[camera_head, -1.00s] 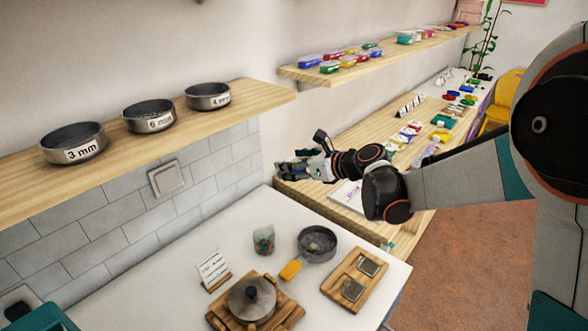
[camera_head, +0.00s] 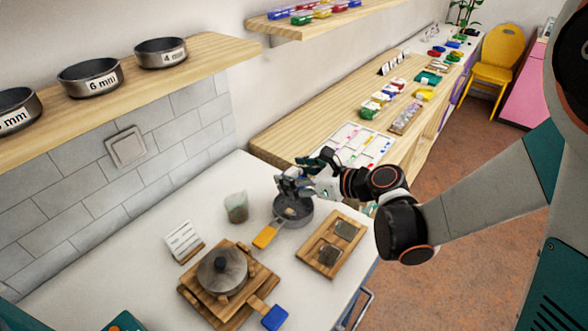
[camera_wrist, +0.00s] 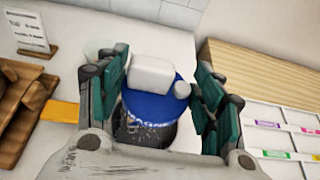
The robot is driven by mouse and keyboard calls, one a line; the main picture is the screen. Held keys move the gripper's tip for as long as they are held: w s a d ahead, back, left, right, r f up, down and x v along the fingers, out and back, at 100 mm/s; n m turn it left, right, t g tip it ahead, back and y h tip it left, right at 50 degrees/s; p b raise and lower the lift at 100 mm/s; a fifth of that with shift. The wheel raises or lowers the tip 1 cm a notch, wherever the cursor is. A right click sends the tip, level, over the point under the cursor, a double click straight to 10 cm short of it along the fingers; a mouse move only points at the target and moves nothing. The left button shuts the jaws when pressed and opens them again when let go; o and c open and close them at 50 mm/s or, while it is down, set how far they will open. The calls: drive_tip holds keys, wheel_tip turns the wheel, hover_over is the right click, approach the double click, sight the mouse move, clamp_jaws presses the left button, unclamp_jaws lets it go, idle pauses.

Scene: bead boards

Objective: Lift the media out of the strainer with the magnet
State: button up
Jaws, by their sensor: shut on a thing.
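The strainer (camera_head: 297,219) is a grey round pan with an orange-yellow handle (camera_head: 265,237), on the white counter. Its handle also shows at the left of the wrist view (camera_wrist: 60,110). Something small and pale (camera_head: 290,212) shows inside, partly hidden. My gripper (camera_head: 290,186) is directly over the strainer. In the wrist view its teal-padded fingers are shut on a white block with a blue round body, which I take to be the magnet (camera_wrist: 150,103). Dark speckled matter (camera_wrist: 143,130) shows just below the blue body; I cannot tell whether it touches it.
A clear cup (camera_head: 236,208) stands left of the strainer. A wooden tray with two dark squares (camera_head: 318,266) lies to its right. A lidded pot (camera_head: 222,268) on wooden boards and a white card (camera_head: 184,241) are nearer. A wooden bench (camera_head: 290,128) runs behind.

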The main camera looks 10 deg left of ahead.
drive_tip(key=shift+f+b, duration=3.15)
drive_tip(key=shift+f, duration=0.7)
drive_tip(key=shift+r, duration=0.1)
drive_tip(key=shift+r+p, duration=3.25)
drive_tip(key=shift+r, duration=1.2)
